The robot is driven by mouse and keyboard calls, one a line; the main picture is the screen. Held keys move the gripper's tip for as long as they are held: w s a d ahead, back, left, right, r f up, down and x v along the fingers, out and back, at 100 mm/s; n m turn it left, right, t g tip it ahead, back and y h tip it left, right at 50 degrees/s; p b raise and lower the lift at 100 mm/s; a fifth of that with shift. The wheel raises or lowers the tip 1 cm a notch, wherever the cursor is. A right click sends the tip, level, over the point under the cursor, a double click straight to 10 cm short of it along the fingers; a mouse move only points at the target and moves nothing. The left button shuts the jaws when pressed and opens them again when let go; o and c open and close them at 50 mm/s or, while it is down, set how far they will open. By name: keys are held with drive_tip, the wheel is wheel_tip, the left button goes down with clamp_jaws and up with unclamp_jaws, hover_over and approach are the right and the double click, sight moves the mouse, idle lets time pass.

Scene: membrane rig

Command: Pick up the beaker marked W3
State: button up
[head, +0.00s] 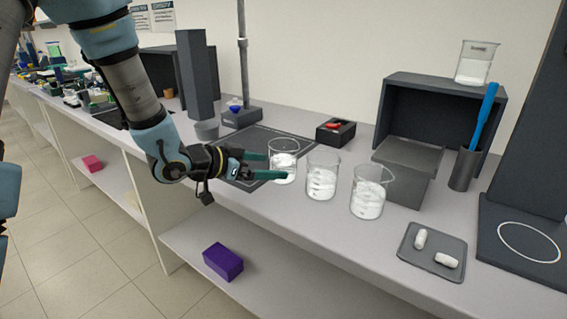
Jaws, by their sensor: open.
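Three clear glass beakers with white contents stand in a row on the bench: a left one (285,149), a middle one (321,180) and a right one (370,196). A fourth beaker (476,64) stands on top of a dark open-fronted box. No marking is readable on any of them, so I cannot tell which is W3. My gripper (277,166) is open, with its teal fingers pointing right at the left beaker. The near finger crosses in front of that beaker's lower part. Whether the beaker is fully between the fingers or touched is unclear.
The dark box (455,90) stands behind the right beaker, with a grey block (408,155) before it. A holder (464,170) with a blue tool is to the right. A tray (418,262) with two white pieces lies in front. A stand rod (242,60) rises behind my gripper.

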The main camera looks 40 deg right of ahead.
sight(283, 165)
drive_tip(key=p+x, duration=0.1)
drive_tip(key=x, duration=0.4)
drive_tip(key=shift+d+r+p, duration=0.15)
drive_tip(key=shift+p, duration=0.2)
drive_tip(key=c, duration=1.4)
